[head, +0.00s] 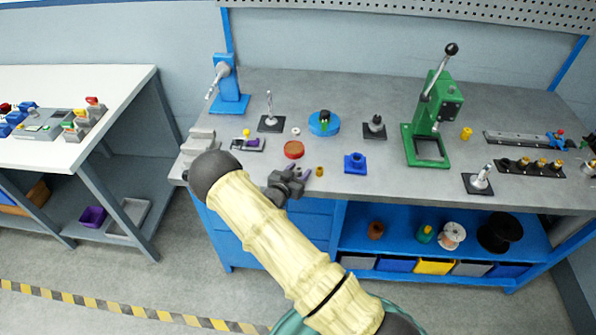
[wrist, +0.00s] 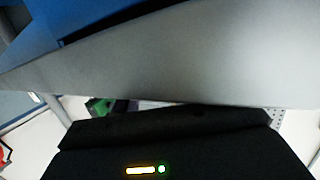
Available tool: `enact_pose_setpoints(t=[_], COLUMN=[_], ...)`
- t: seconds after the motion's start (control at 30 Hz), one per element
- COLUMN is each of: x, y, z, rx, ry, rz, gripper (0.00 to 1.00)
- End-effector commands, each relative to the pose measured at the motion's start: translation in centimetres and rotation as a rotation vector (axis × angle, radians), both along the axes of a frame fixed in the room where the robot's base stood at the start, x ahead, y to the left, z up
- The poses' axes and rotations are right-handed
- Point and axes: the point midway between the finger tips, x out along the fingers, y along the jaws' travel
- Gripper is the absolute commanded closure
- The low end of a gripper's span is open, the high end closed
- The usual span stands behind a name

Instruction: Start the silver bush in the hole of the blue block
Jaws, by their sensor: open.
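The blue block (head: 355,163) sits near the front of the grey bench, with a round raised part and a dark opening on top. A small pale ring (head: 296,131), which looks like the silver bush, lies farther back and left, behind a red-brown round dish (head: 294,149). My gripper (head: 297,174) is open at the bench's front edge, left of the blue block and apart from it. I see nothing between its fingers. The wrist view shows a dark housing and the grey bench edge, with neither the block nor the bush.
A small brass bush (head: 319,171) stands just right of my gripper. A green press (head: 428,125) stands to the right and a blue press (head: 229,90) at back left. Bench between block and green press is clear.

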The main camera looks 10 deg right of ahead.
Motion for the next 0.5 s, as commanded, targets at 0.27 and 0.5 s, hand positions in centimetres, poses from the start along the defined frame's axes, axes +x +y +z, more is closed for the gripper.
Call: enact_pose_setpoints(t=[0.27, 0.5], x=[-3.1, -6.6], y=[2.9, 6.0], z=[0.5, 1.8], rx=[0.003, 0.001], ry=[-0.001, 0.000], rz=[0.003, 0.003], gripper=[0.56, 0.56])
